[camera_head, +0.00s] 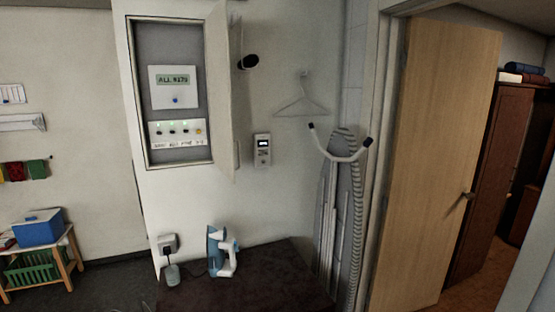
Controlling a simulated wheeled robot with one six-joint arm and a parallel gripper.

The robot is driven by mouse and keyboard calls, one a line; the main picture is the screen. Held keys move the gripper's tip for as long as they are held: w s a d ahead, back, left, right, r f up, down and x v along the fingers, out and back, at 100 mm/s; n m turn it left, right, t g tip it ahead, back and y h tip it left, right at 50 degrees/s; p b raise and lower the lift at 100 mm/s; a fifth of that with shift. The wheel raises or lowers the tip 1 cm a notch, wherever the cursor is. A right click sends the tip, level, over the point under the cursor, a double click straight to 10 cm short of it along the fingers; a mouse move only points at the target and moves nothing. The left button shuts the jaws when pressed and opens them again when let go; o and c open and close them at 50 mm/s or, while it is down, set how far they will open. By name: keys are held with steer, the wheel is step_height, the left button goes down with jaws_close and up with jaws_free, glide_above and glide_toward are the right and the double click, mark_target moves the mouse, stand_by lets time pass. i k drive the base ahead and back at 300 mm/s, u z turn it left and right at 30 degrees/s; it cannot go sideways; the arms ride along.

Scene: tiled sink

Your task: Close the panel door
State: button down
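The white panel door (220,95) stands open, swung out from the right side of the wall panel box (140,110). It is seen at a steep angle, with its free edge toward the camera. Inside the open box are a unit with a green display (174,80) and, below it, a strip with several small lights and knobs (178,132). My gripper is not in view, so its state and its distance from the door do not show.
A dark rounded object (248,62) is just right of the door; what it is cannot be told. An iron (221,251) stands on the dark surface (265,280) below.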

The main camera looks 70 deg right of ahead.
mark_target(216, 28)
steer(key=z, duration=1.95)
steer(key=i, duration=1)
